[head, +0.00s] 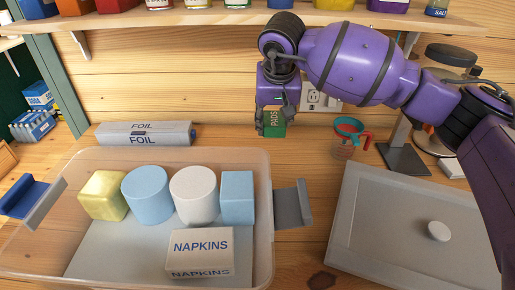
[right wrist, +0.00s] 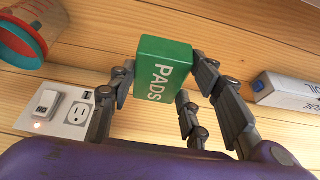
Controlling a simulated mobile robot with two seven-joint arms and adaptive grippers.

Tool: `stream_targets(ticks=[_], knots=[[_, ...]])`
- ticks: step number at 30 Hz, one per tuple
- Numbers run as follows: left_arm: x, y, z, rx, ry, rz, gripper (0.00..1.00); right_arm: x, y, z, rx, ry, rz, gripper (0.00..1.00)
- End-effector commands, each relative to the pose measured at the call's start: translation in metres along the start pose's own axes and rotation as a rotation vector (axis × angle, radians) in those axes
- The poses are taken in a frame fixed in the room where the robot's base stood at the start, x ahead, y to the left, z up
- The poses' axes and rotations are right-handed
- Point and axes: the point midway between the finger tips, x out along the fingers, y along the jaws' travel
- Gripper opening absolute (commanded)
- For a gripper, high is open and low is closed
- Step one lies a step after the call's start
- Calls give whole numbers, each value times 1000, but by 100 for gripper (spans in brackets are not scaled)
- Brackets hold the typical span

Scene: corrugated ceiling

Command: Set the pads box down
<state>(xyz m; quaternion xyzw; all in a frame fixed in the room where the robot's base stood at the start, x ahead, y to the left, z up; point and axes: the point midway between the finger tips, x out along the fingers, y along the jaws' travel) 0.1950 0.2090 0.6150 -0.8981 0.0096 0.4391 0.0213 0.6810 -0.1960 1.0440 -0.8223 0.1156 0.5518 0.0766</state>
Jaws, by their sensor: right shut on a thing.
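The pads box (head: 274,122) is a small green box with white lettering. My right gripper (head: 274,108) is shut on it, pointing down, near the back wall behind the clear bin. In the right wrist view the pads box (right wrist: 162,72) sits between the fingers of my right gripper (right wrist: 165,88), with its PADS face showing. I cannot tell in the head view whether the box touches the counter. My left gripper is not in view.
A clear bin (head: 262,200) holds several items, including a napkins box (head: 200,247). A foil box (head: 145,134) lies behind it. Measuring cups (head: 348,140) and a grey lid (head: 385,215) are at right. A shelf (head: 220,18) hangs above.

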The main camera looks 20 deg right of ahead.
Motion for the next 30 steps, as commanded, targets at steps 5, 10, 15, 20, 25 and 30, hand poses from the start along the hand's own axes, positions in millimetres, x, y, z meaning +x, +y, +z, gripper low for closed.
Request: stream_targets(ticks=[5,10,15,20,25,30], knots=[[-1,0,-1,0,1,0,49,14,1,6,0,-3,3,19],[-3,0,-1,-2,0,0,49,43,0,19,-1,-3,1,19],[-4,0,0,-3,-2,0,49,58,0,24,0,-1,0,19],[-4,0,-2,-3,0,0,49,73,0,31,0,-2,1,19],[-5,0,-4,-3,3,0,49,92,0,38,0,-1,0,19],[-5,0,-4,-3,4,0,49,92,0,38,0,1,0,19]])
